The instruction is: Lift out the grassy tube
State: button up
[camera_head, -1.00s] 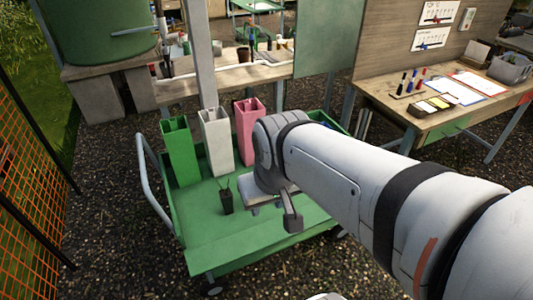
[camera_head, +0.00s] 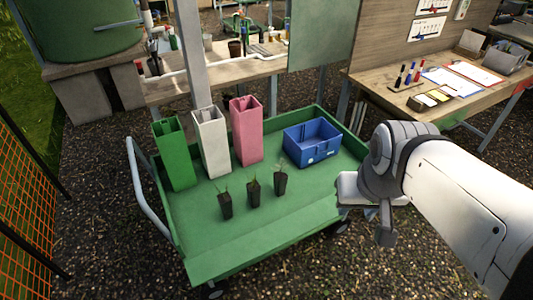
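Three tall square tubes stand on the green cart (camera_head: 200,262): a green one (camera_head: 174,160), a white one (camera_head: 213,150) and a pink one (camera_head: 246,135). The green and white ones have dividers inside their open tops. In front of them stand three small black pots with thin green seedlings: left (camera_head: 226,206), middle (camera_head: 253,190) and right (camera_head: 280,184). Leaf detail is too small to tell. My gripper (camera_head: 366,212) is at the cart's right edge, apart from all tubes and pots. Its fingers are partly hidden, so its opening is unclear.
A blue crate (camera_head: 312,153) sits on the cart, right of the pink tube. The cart has a grey handle (camera_head: 146,190) at left. A grey post (camera_head: 190,50) rises behind the tubes. A wooden bench (camera_head: 375,87) stands at back right. The cart's front is clear.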

aim_at(254, 188)
jog(key=u, duration=0.05)
jog(key=i, duration=1)
jog(key=z, duration=0.05)
